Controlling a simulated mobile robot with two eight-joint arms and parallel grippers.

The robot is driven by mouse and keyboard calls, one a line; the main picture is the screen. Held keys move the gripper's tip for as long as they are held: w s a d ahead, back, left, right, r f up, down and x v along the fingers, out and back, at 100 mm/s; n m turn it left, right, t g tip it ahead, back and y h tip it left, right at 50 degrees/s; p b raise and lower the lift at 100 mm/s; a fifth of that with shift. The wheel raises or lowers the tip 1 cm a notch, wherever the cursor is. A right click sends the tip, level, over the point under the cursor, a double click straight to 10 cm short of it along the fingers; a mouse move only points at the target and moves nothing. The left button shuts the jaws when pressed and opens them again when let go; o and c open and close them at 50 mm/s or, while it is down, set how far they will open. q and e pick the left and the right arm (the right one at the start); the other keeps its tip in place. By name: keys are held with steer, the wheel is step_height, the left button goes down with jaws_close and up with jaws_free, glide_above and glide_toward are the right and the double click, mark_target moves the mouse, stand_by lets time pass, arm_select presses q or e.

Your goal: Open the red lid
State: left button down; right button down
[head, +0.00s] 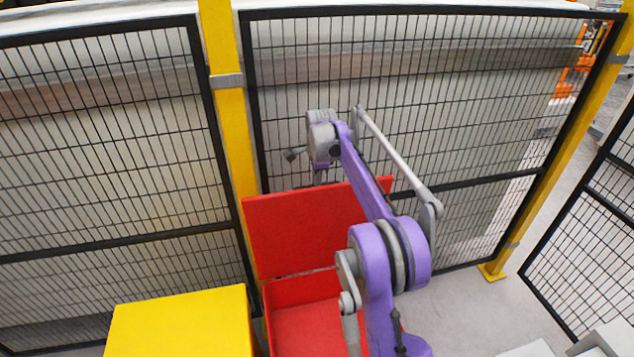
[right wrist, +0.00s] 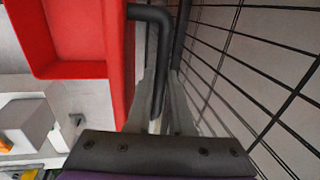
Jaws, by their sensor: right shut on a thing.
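The red lid (head: 290,235) stands raised, roughly upright, at the back of the red box (head: 300,325). The box's inside shows in front of it. My right arm reaches over the box to the lid's top edge. In the right wrist view, the fingers of my right gripper (right wrist: 165,95) are shut on a dark bent handle (right wrist: 150,13) beside the red lid (right wrist: 117,60). In the head view the fingers are mostly hidden behind the lid. My left gripper is not in view.
A yellow box (head: 180,325) stands left of the red box. A black mesh fence (head: 440,110) with yellow posts (head: 230,110) runs close behind the lid. It also stands close to the gripper in the right wrist view (right wrist: 250,60).

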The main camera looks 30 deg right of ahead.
steer(key=c, duration=0.8)
jaws_free()
steer(key=shift+r, duration=0.1)
steer(key=v, duration=1)
steer(key=shift+r+p, duration=0.3)
steer(key=shift+p, duration=0.15)
steer(key=shift+s, duration=0.15)
